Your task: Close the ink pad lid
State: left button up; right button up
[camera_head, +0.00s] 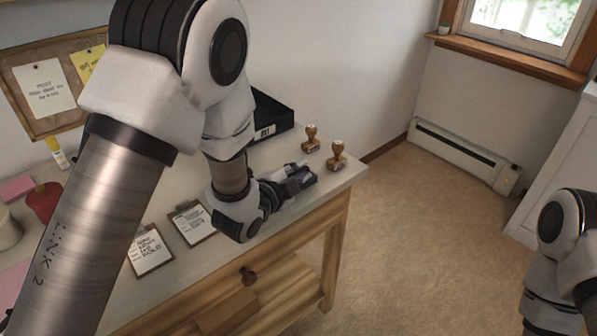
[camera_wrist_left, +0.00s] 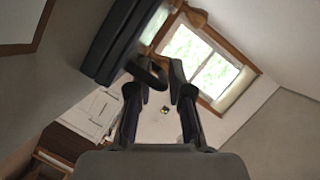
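The ink pad (camera_head: 308,179) is a small dark case near the right end of the table in the head view, partly hidden by my left gripper (camera_head: 290,185). In the left wrist view a dark layered body that looks like the ink pad (camera_wrist_left: 112,42) fills the upper left, beside the fingertips. The angle of its lid is hard to make out. I cannot tell whether a fingertip touches the pad. Only part of my right arm shows at the lower right of the head view; its gripper is out of view.
Two wooden stamps (camera_head: 310,139) (camera_head: 337,156) stand just behind and right of the pad. A black tray (camera_head: 268,113) is at the back. Two clipboards (camera_head: 192,222) (camera_head: 148,251) lie left of the gripper. A red container (camera_head: 43,201) is farther left. The table's right edge is close.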

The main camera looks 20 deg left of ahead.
pick_arm(q)
jog(key=shift+s, duration=0.1)
jog(key=v, duration=0.7)
jog(key=shift+s, duration=0.2)
